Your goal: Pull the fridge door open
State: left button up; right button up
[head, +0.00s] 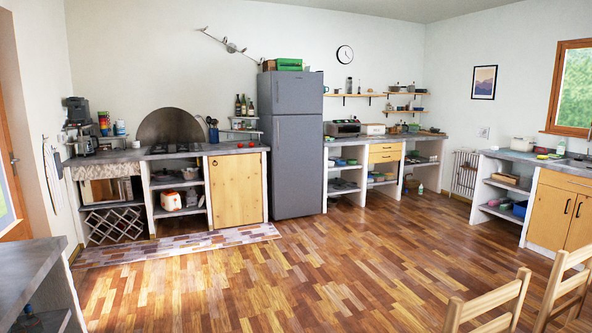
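A tall grey fridge (297,150) stands against the back wall, between two masonry counters. It has a smaller upper door (298,93) and a taller lower door (298,168), and both look shut. Handles seem to run near the left edge of the doors, but they are too small to make out clearly. A green box (284,65) sits on top of the fridge. Neither of my grippers shows in the head view, and the fridge is across the room from me.
The wooden floor (250,280) before the fridge is clear. A patterned rug (180,245) lies along the left counter (180,153). Wooden chairs (490,305) stand at the bottom right, and a dark counter (30,275) is at the bottom left.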

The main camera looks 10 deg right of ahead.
aim_at(297, 139)
jog(key=i+z, duration=0.2)
jog(key=i, duration=7.6)
jog(key=l, duration=0.15)
